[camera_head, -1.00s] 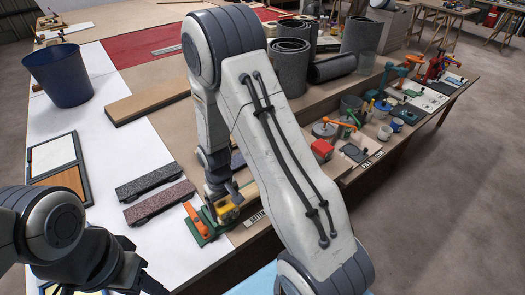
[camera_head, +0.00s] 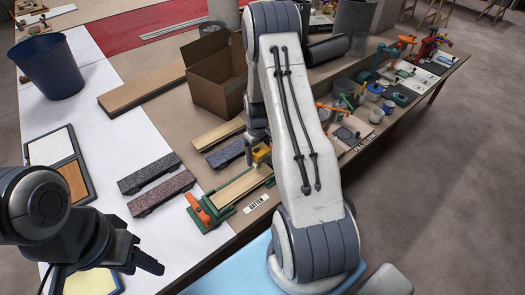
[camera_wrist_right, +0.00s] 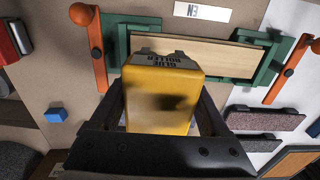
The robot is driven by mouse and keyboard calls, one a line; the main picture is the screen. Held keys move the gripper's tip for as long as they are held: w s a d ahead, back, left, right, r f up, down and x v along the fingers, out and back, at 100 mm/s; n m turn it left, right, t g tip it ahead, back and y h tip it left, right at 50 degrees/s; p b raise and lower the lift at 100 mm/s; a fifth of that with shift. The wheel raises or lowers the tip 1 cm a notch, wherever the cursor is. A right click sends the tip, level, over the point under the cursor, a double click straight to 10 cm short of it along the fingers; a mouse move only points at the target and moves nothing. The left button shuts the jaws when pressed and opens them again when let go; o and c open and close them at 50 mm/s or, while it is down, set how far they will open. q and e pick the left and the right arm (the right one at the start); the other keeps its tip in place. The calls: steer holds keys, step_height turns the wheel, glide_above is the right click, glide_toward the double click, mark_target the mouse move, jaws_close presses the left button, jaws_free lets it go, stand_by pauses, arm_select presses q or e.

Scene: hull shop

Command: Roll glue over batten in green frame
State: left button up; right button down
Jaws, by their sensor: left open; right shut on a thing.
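The pale wood batten (camera_head: 240,187) lies in the green frame (camera_head: 207,222), which has an orange handle (camera_head: 197,209) at its near end. In the right wrist view, the batten (camera_wrist_right: 225,58) spans between green end pieces (camera_wrist_right: 262,62), with an orange handle at each side. My right gripper (camera_wrist_right: 162,108) is shut on the yellow glue roller (camera_wrist_right: 160,92), labelled GLUE ROLLER. The roller is over the batten's far end in the head view (camera_head: 262,155); its roller surface is hidden, so contact cannot be told. My left gripper (camera_head: 150,262) is open, empty, left of the frame.
Two dark speckled blocks (camera_head: 160,193) lie left of the frame. An open cardboard box (camera_head: 213,85) and a blue bin (camera_head: 50,67) stand behind. Pots and tools (camera_head: 375,90) crowd the right. White sheet (camera_head: 100,115) is clear near the bin.

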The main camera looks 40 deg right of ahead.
steer(key=a, duration=1.7)
steer(key=shift+s+a, duration=0.25)
steer(key=shift+a, duration=0.1)
